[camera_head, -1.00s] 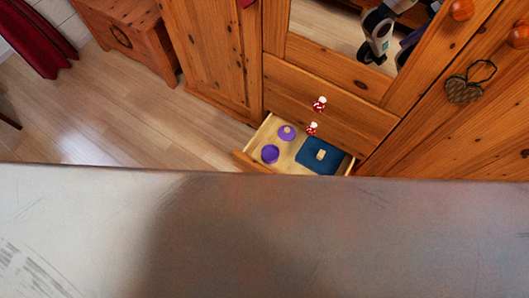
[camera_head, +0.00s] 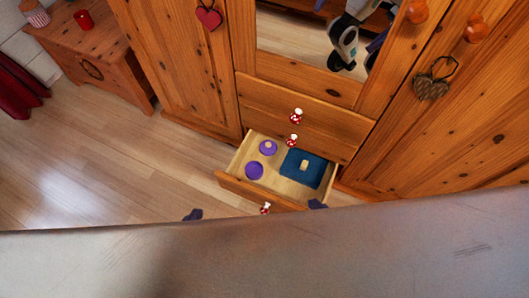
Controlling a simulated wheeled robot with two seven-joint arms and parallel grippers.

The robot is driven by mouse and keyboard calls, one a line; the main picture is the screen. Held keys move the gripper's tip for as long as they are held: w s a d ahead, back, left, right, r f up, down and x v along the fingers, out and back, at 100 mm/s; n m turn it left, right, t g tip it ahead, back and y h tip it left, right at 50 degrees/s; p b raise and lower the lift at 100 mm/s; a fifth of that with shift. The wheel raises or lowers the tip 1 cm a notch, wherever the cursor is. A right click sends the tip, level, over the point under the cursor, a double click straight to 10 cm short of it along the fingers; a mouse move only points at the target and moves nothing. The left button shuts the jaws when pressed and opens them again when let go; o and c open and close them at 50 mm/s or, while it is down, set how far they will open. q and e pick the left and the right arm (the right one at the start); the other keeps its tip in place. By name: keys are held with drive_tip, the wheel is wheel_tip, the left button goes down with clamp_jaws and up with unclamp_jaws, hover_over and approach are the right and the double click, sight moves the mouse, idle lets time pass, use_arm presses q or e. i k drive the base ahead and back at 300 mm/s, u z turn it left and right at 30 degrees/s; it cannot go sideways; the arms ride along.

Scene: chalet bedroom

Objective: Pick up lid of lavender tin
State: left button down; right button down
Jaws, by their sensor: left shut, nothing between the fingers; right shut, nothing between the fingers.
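The purple lid (camera_head: 264,151), a round disc with a pale knob at its middle, lies at the back left inside an open wooden drawer. A round purple tin (camera_head: 254,170) stands just in front of it in the drawer; the two are apart. My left gripper (camera_head: 193,215) shows as a small dark purple tip in front and to the left of the drawer, over the floor. My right gripper (camera_head: 317,204) shows as a dark tip by the drawer's front right corner. Both are shut, empty and away from the lid. Most of both grippers is hidden.
A blue box (camera_head: 290,163) with a pale knob fills the drawer's right side. The drawer front (camera_head: 235,187) has a red-and-white mushroom knob (camera_head: 265,208). A mirrored wardrobe (camera_head: 180,70) rises behind. A wooden chest (camera_head: 120,65) stands at the left. The floor (camera_head: 120,170) left of the drawer is clear.

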sight(267, 147)
drive_tip(key=k, duration=0.3)
drive_tip(key=u, duration=1.55)
drive_tip(key=i, duration=0.9)
drive_tip(key=z, duration=0.75)
drive_tip(key=i, duration=0.75)
drive_tip(key=z, duration=0.85)
